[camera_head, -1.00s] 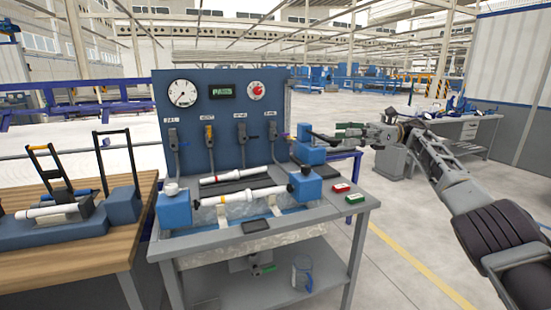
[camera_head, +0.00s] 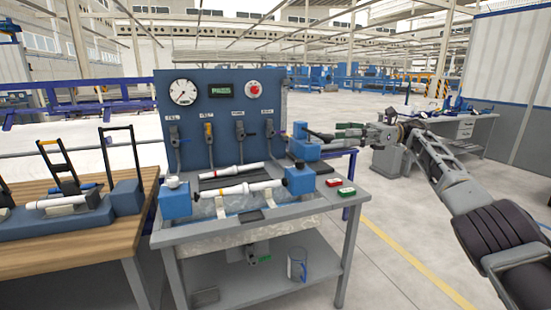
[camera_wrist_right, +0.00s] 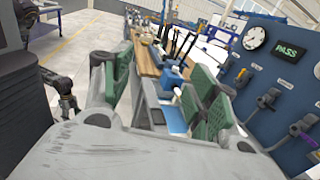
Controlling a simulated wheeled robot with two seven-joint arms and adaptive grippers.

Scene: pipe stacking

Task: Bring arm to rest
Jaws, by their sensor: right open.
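My right arm (camera_head: 450,185) reaches in from the right side of the head view. My right gripper (camera_head: 325,136) points left, in the air near the right end of the test bench's blue panel. In the right wrist view its green-padded fingers (camera_wrist_right: 160,90) are spread apart with nothing held between them. My left gripper is not in the head view. A white pipe (camera_head: 235,190) lies between the blue clamp blocks on the bench. A second white pipe with a red band (camera_head: 232,171) lies behind it.
The test bench (camera_head: 345,215) has a gauge (camera_head: 183,92), a PASS display (camera_head: 221,90) and several valve handles. A red and a green button box (camera_head: 346,192) sit at its right edge. A wooden table (camera_head: 95,250) with another white pipe (camera_head: 57,201) stands left.

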